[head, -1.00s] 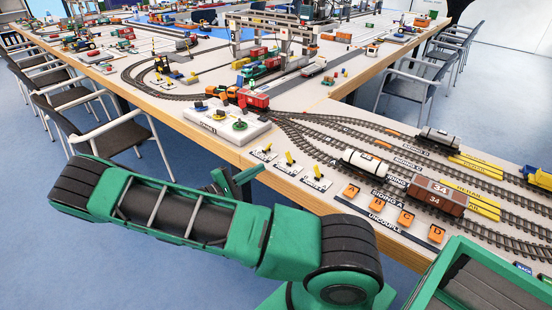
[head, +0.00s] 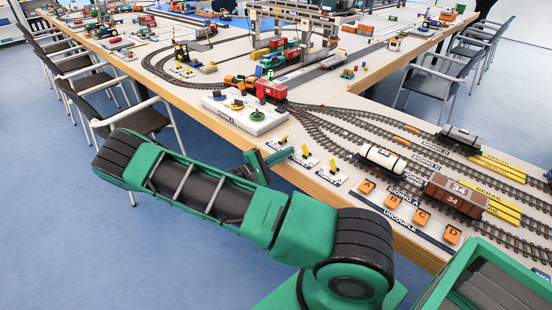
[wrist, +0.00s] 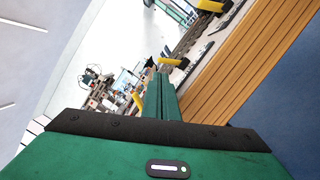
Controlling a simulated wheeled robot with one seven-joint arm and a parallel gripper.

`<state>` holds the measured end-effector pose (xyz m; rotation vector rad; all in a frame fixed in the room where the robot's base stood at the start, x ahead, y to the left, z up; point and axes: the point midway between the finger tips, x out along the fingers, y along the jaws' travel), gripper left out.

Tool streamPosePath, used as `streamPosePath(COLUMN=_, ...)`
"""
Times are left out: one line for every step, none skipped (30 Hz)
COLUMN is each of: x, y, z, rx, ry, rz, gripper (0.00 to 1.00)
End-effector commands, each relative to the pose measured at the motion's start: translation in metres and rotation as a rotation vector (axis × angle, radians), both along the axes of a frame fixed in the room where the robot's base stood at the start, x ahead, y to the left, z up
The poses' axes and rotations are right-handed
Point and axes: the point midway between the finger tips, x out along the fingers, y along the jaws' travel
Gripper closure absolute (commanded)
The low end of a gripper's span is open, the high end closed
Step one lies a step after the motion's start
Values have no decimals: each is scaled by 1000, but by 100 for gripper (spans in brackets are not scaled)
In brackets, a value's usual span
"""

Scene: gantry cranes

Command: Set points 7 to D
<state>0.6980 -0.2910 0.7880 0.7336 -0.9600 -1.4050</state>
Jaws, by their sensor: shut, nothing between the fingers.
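Three yellow point levers stand on small white labelled plates along the table's near edge: a left lever (head: 283,141), a middle lever (head: 306,151) and a right lever (head: 333,166). The plate labels are too small to read, so I cannot tell which is points 7. My gripper (head: 284,155) is shut and empty, just in front of the left and middle levers at the table edge. In the wrist view its shut fingers (wrist: 160,82) point along the wooden edge, with yellow levers (wrist: 172,62) near them. I cannot tell whether they touch a lever.
Orange buttons A to D (head: 422,217) sit on the uncouple strip to the right. A white control box (head: 245,116) stands left of the levers. Tracks with a white tank wagon (head: 383,158) and a brown wagon (head: 455,195) lie behind. A chair (head: 140,120) stands left of the table.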

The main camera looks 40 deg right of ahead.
Motion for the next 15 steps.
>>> streamPosePath(x=-2, y=-8, z=1, rx=0, ry=1, rz=-3, gripper=100)
streamPosePath(x=-2, y=-12, z=2, rx=0, ry=1, rz=-3, gripper=100)
streamPosePath(x=-2, y=-17, z=2, rx=-1, ry=1, rz=-2, gripper=100)
streamPosePath(x=-2, y=-20, z=2, rx=-1, ry=1, rz=-2, gripper=100)
streamPosePath(x=-3, y=-23, z=3, rx=-1, ry=1, rz=-2, gripper=100)
streamPosePath(x=-3, y=-26, z=3, rx=-1, ry=1, rz=-2, gripper=100)
streamPosePath(x=-3, y=-28, z=3, rx=-1, ry=0, rz=-2, gripper=100)
streamPosePath(x=-3, y=-29, z=3, rx=0, ry=0, rz=-1, gripper=100)
streamPosePath(x=-3, y=-31, z=4, rx=0, ry=0, rz=0, gripper=100)
streamPosePath(x=-3, y=-32, z=4, rx=0, ry=0, rz=0, gripper=100)
streamPosePath(x=-3, y=-32, z=4, rx=0, ry=0, rz=0, gripper=100)
streamPosePath(x=-3, y=-33, z=4, rx=0, ry=0, rz=0, gripper=100)
streamPosePath(x=-3, y=-33, z=4, rx=0, ry=0, rz=0, gripper=100)
streamPosePath(x=-3, y=-33, z=4, rx=0, ry=0, rz=0, gripper=100)
streamPosePath(x=-3, y=-33, z=4, rx=0, ry=0, rz=0, gripper=100)
